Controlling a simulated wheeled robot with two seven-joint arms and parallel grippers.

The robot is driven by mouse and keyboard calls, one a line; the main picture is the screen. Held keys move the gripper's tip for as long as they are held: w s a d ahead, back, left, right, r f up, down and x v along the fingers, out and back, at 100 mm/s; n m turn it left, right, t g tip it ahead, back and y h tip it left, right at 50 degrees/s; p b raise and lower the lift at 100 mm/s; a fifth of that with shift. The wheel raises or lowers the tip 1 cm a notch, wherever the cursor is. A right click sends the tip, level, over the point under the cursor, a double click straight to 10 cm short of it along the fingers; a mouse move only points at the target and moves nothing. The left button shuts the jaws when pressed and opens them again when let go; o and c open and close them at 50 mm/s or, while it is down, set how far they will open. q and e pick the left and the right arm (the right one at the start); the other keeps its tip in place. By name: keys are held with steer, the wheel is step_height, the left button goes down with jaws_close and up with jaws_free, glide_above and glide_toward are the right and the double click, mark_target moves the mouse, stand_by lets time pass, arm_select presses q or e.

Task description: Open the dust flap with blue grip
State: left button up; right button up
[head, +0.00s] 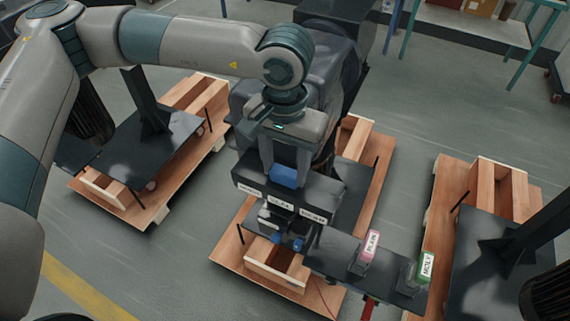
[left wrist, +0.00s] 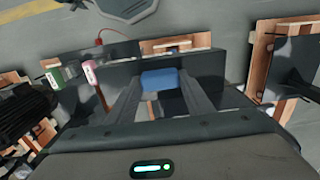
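The blue grip (head: 284,176) is on the upper part of the dark feeder unit (head: 250,176) at the centre of the head view. It also shows as a blue block (left wrist: 159,79) in the left wrist view. My left gripper (head: 285,168) comes down from above, with its two fingers apart on either side of the blue grip. In the left wrist view, the fingertips (left wrist: 160,88) flank the grip's ends closely; I cannot tell whether they touch it. The dust flap's own edges are hard to make out. My right gripper is not in view.
A pink PLAIN block (head: 369,246) and a green MOLY block (head: 424,268) stand on the dark shelf (head: 335,252) right of the feeder. Small blue parts (head: 286,241) show below the labels. Wooden pallets (head: 165,190) lie around, with grey floor between them.

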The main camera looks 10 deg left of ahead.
arm_select(q)
steer(key=shift+c, duration=1.1)
steer(key=shift+w+g+b, duration=0.3)
steer(key=shift+b, duration=0.2)
steer(key=shift+w+d+r+g+y+b, duration=0.25)
steer(key=shift+w+g+y+b, duration=0.2)
steer(key=shift+g+b, duration=0.35)
steer(key=shift+w+d+r, duration=0.1)
steer(key=shift+w+r, duration=0.15)
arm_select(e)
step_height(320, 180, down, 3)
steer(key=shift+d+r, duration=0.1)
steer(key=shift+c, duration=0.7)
